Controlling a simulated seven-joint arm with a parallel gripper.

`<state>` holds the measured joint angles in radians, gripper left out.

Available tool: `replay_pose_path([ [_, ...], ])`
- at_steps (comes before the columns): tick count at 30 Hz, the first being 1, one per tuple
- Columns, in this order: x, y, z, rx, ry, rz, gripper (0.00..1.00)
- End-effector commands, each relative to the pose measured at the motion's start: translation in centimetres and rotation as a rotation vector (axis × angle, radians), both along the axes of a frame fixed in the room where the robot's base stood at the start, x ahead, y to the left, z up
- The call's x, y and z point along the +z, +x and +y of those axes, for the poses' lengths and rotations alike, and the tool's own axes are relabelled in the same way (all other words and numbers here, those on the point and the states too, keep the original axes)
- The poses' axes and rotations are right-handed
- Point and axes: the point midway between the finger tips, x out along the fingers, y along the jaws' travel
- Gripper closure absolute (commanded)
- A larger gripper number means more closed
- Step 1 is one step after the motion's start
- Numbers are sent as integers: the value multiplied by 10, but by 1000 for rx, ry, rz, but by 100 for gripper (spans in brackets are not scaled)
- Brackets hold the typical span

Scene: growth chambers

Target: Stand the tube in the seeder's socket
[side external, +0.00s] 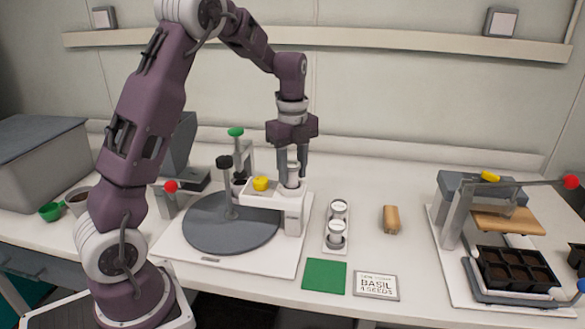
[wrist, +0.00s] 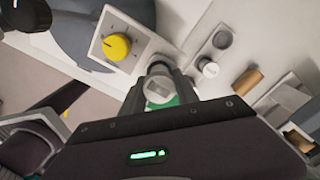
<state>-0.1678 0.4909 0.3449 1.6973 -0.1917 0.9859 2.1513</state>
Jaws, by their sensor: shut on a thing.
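The tube (side external: 293,178) is a short, clear and pale cylinder, upright at the right end of the seeder's white arm. The seeder (side external: 294,212) has a yellow knob (side external: 260,183) on that arm, which reaches over a grey disc. My gripper (side external: 291,163) points straight down from above and is shut on the tube. The tube's lower end meets the socket area; I cannot tell how deep it sits, and the socket is hidden. In the wrist view the tube (wrist: 159,88) shows between the fingers, beside the yellow knob (wrist: 116,46).
A white rack (side external: 337,228) with two capped vials stands right of the seeder, then a wooden block (side external: 391,219). A green square (side external: 324,276) and a basil card (side external: 376,286) lie in front. A press with a black cell tray (side external: 516,269) stands far right.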

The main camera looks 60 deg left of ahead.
Motion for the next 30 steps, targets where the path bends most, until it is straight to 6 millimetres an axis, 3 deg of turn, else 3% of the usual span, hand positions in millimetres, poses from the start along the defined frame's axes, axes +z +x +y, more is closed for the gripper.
replay_pose_path([
  [25,-13,0,0,-1,0,0,100],
  [26,-13,0,0,-1,0,0,58],
  [29,-12,0,0,-1,0,0,38],
  [30,-12,0,0,-1,0,0,38],
])
